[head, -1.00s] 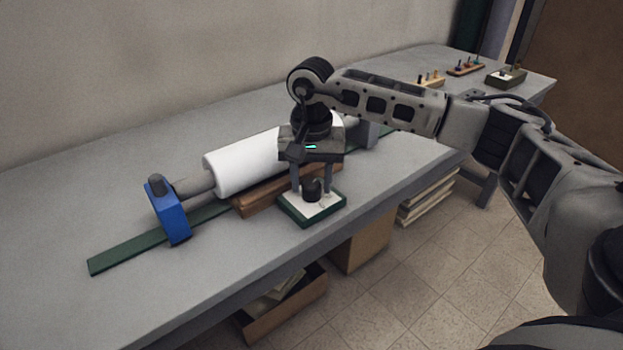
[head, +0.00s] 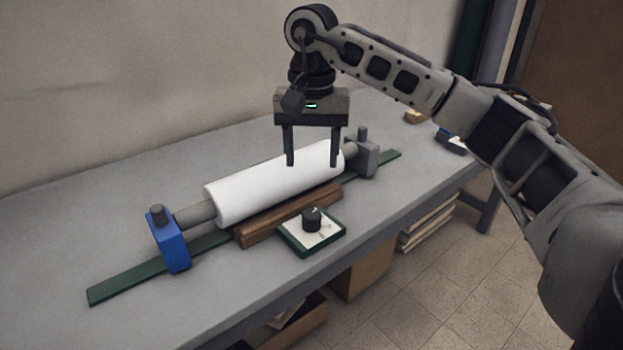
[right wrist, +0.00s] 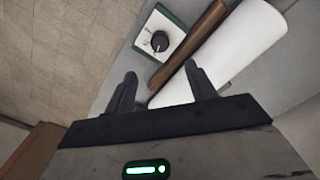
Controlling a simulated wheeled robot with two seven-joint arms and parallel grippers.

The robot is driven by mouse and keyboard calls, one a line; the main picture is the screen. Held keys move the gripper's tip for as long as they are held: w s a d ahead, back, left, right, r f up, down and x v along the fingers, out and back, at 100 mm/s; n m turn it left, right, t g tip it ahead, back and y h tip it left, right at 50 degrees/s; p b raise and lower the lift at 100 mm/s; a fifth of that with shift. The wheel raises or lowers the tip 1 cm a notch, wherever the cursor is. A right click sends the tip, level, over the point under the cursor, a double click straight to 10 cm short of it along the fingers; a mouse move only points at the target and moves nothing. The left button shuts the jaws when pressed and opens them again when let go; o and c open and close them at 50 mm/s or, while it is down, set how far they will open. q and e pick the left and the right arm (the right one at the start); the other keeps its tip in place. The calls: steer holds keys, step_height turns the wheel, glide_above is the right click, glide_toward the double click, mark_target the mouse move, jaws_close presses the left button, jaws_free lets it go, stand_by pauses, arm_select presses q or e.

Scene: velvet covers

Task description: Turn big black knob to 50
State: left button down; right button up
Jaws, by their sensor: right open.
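The big black knob (head: 311,219) stands upright on a white plate with a dark green frame (head: 293,245), near the table's front edge. In the right wrist view the knob (right wrist: 159,41) shows a pale pointer line on its top; the marks on the plate are too small to read. My right gripper (head: 312,164) is open and empty, fingers pointing down. It hangs above and behind the knob, apart from it, with the white roll behind the fingers. In the right wrist view both fingertips (right wrist: 161,78) show apart, with nothing between them gripped. My left gripper is not in view.
A white roll (head: 270,183) on a grey bar lies behind the knob, between a blue end block (head: 170,243) and a grey one (head: 365,158). A brown wooden strip (head: 290,214) lies between roll and knob plate. The table's left part is clear.

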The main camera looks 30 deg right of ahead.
steer(key=shift+r, duration=1.65)
